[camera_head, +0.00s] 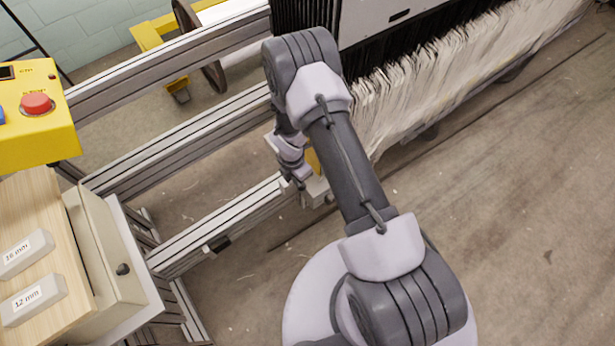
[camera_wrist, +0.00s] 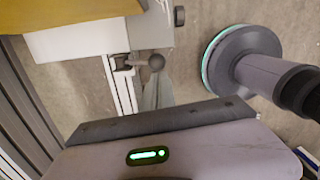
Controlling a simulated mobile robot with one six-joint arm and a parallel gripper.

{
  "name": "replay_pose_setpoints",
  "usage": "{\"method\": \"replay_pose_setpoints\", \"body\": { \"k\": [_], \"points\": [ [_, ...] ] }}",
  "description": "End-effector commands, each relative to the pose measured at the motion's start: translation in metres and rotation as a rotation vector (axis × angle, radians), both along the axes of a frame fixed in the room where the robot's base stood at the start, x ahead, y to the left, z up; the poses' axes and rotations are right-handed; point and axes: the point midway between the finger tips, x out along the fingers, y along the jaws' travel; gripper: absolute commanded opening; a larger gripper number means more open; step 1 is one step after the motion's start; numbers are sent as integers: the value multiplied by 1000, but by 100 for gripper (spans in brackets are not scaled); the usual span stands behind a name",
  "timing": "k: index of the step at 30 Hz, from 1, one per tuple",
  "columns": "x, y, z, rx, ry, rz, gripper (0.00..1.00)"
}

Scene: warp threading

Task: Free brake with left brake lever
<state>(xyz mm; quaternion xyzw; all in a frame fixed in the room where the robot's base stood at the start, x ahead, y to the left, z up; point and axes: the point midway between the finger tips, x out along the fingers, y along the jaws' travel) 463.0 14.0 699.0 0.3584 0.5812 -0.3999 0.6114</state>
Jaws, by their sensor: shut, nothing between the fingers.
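A small dark ball knob (camera_wrist: 156,61) on a short stem shows in the wrist view. The stem joins a dark clamp at the end of a metal rail, below a pale block. It may be the left brake lever, but I cannot tell for certain. My gripper (camera_wrist: 162,122) crosses the lower part of the wrist view, shut and empty, apart from the knob. In the head view my wrist is beside the end of the loom's lower beam, and my arm hides the fingertips and any lever behind it.
Aluminium rails (camera_head: 190,145) of the loom frame run across the left. White warp threads (camera_head: 440,80) hang at upper right. A yellow control box (camera_head: 38,135) with a red button and a wooden-topped cabinet (camera_head: 103,245) stand at left. Floor at right is open.

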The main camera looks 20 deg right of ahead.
Motion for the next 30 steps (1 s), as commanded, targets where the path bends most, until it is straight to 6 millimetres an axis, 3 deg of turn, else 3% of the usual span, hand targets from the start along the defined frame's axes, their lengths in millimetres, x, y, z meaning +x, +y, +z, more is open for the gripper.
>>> {"method": "replay_pose_setpoints", "body": {
  "k": [1,12,18,30],
  "points": [
    [-4,2,18,-1,0,1,0],
    [-56,-10,69,1,-6,0,0],
    [-65,-12,79,1,-6,-1,0],
    [-65,-12,80,1,-6,-1,0]
  ]
}}
